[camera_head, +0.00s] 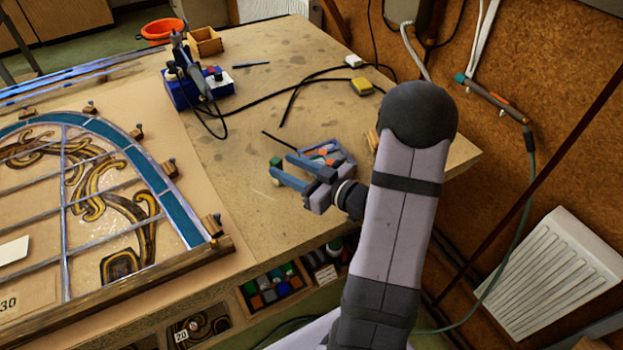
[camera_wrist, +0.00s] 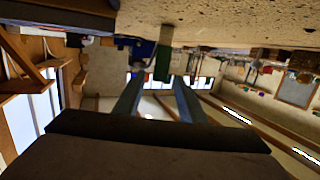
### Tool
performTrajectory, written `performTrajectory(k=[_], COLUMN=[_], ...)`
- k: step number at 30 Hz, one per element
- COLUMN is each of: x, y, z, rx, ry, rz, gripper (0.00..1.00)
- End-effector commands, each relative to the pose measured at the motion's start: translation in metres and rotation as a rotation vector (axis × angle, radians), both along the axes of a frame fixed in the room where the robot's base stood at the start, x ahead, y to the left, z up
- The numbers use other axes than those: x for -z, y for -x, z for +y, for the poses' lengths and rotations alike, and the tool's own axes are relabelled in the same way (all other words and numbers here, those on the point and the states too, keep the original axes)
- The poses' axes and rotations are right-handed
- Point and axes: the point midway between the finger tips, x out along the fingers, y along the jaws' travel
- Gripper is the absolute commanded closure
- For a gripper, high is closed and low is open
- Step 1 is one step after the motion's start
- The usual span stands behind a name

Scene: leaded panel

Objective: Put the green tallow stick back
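The green tallow stick (camera_head: 276,162) stands upright on the bench, with a green upper part and a paler lower part. My gripper (camera_head: 278,163) is low over the bench, its two fingers pointing left towards the stick. In the wrist view, which is upside down, the green stick (camera_wrist: 162,62) shows ahead, in line with the gap between the fingertips (camera_wrist: 158,80). The fingers are apart, and I see no grip on the stick. A small tray (camera_head: 343,158) with coloured pieces, orange among them, lies behind my gripper and is partly hidden by it.
A leaded panel (camera_head: 130,150) in a wooden frame fills the left. A blue box with a tool (camera_head: 180,92), dark cables and a yellow block (camera_head: 362,86) lie farther back. A divided box of coloured blocks (camera_head: 272,290) sits below the bench edge. Bare bench lies beyond the stick.

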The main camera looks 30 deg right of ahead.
Motion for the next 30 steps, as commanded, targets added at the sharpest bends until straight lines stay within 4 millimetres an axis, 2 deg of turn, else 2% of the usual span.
performTrajectory(k=[6, 13, 20, 30], x=[-0.005, -0.01, -0.012, -0.012], y=[0.035, 0.06, 0.071, 0.072], z=[-0.016, -0.026, -0.03, -0.029], rx=[0.007, 0.003, 0.001, 0.0], ry=[0.001, 0.001, 0.0, 0.0], rz=[0.0, -0.001, 0.0, 0.0], gripper=[0.63, 0.63, 0.63, 0.63])
